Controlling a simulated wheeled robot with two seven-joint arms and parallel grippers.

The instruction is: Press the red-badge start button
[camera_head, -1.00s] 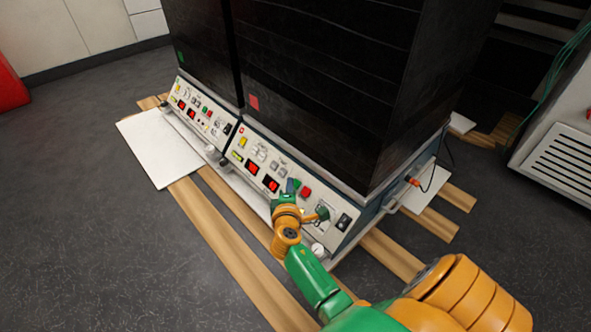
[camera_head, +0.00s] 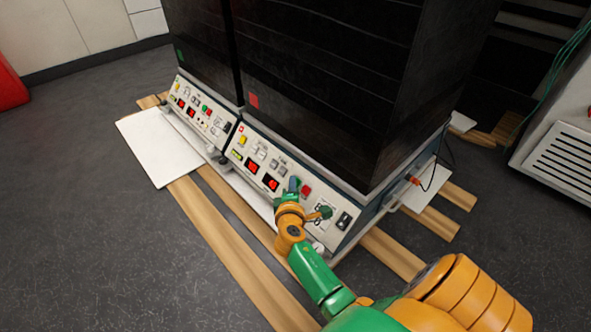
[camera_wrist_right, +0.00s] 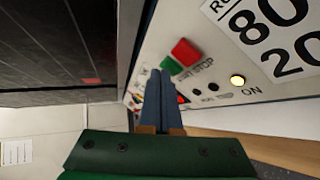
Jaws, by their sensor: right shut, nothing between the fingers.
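The red badge (camera_head: 253,100) is on the black housing of the right-hand shaker, above its control panel (camera_head: 262,160). My right gripper (camera_head: 294,184) is shut and empty, with its fingertips at this panel. In the right wrist view, the shut blue fingers (camera_wrist_right: 160,76) end right beside the green start button (camera_wrist_right: 171,66); I cannot tell whether they touch it. The red stop button (camera_wrist_right: 185,51) is just past it and also shows in the head view (camera_head: 305,191). The green button is largely hidden by the gripper in the head view. My left gripper is not in view.
A second shaker with a green badge (camera_head: 179,54) and a similar panel (camera_head: 200,113) stands at left. A lit yellow lamp (camera_wrist_right: 237,80) is beside the word ON. Wooden beams (camera_head: 220,235) and a white board (camera_head: 158,148) lie in front. The floor at left is clear.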

